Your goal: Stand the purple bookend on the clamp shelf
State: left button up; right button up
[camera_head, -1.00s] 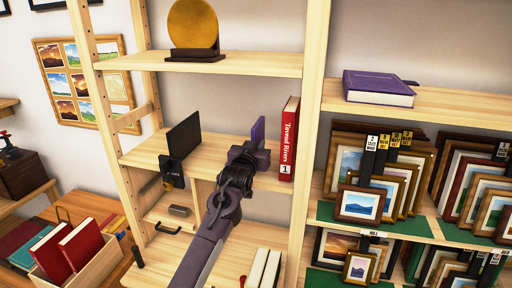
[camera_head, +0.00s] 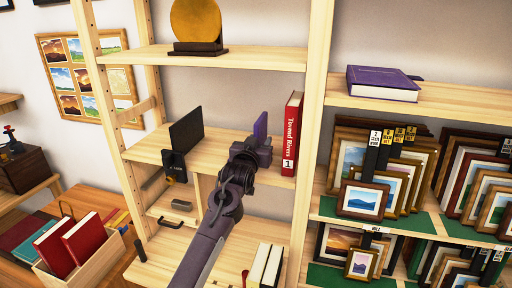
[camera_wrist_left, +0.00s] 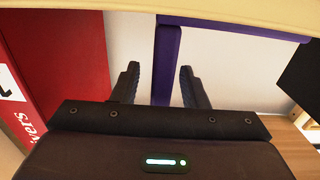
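The purple bookend (camera_head: 261,126) stands upright on the middle shelf (camera_head: 222,149), just left of a red book (camera_head: 291,135). A black clamp-like thing (camera_head: 174,166) is at that shelf's left front, by a dark upright panel (camera_head: 187,131). My left gripper (camera_head: 259,146) is in front of the bookend and hides its lower part. In the left wrist view, the open fingers (camera_wrist_left: 159,84) straddle the bookend's purple upright strip (camera_wrist_left: 166,62), with gaps on both sides. My right gripper is out of view.
A gold disc on a dark stand (camera_head: 196,25) is on the shelf above. A purple book (camera_head: 382,82) and many framed prints are at the right. Wooden uprights flank the shelf. The shelf is bare between the dark panel and the bookend.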

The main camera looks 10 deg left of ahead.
pick_arm(q)
jog(key=s+b, duration=0.2)
jog(key=s, duration=0.4)
jog(key=shift+a+b, duration=0.1)
jog(key=shift+b, duration=0.2)
jog(key=shift+s+r, duration=0.15)
jog(key=shift+s, duration=0.55)
jog(key=shift+a, duration=0.1)
